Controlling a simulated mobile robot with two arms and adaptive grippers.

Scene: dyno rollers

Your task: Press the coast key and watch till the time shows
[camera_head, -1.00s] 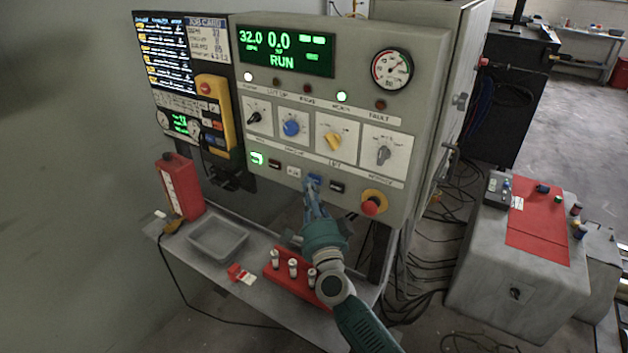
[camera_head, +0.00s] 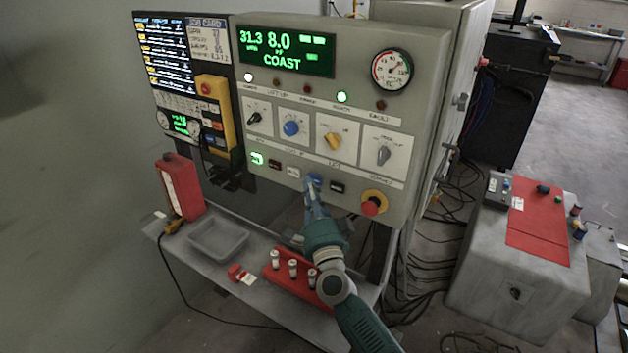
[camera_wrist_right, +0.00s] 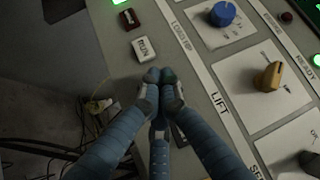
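The control panel (camera_head: 370,110) stands upright in front of me. Its green display (camera_head: 285,50) reads 31.3 and 8.0 with the word COAST. The blue key (camera_head: 315,179) in the lower row is partly covered by my right gripper (camera_head: 312,188), whose fingertips are at it. In the right wrist view the gripper (camera_wrist_right: 161,78) has its fingertips together, with nothing seen between them, just past the white RUN key (camera_wrist_right: 145,49). The blue key is hidden there behind the fingers. My left gripper is in neither view.
A red emergency button (camera_head: 371,206) sits at the panel's lower right. Below is a shelf with a grey tray (camera_head: 218,238), a red rack (camera_head: 284,283) with white vials, and a red canister (camera_head: 180,187). A grey machine (camera_head: 500,270) stands at right.

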